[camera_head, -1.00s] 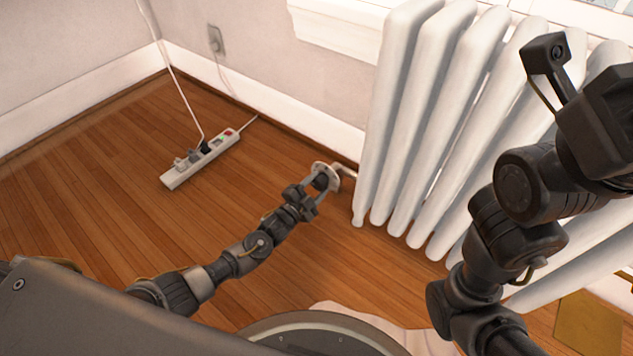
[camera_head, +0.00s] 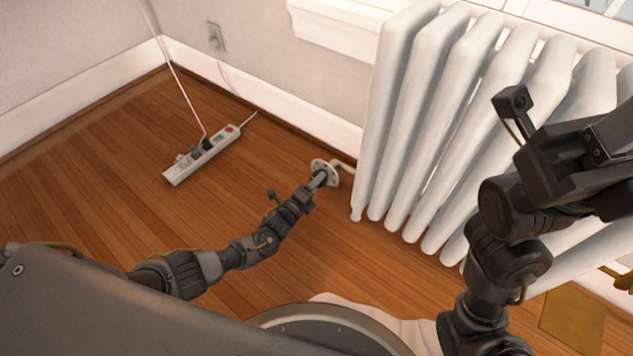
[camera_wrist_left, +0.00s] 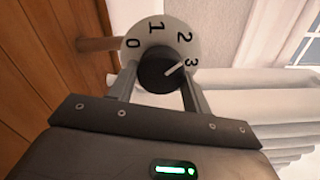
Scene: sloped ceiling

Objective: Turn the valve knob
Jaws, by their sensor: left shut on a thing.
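The valve knob is a black round knob (camera_wrist_left: 158,70) in the middle of a white dial (camera_wrist_left: 170,30) marked 0, 1, 2 and 3. Its white pointer line points to about 3 in the left wrist view. In the head view the white dial (camera_head: 333,179) sits on a short pipe beside the radiator's lower left corner. My left gripper (camera_head: 317,181) is at the knob, its fingers on either side and shut on it; the fingers also show in the left wrist view (camera_wrist_left: 160,82). My right arm is at the right; its fingertips are not visible.
A white radiator (camera_head: 412,130) stands against the wall, right of the knob, partly behind my right arm. A power strip (camera_head: 205,154) with plugs and a cord lies on the wooden floor at the left. The floor between the strip and my left arm is clear.

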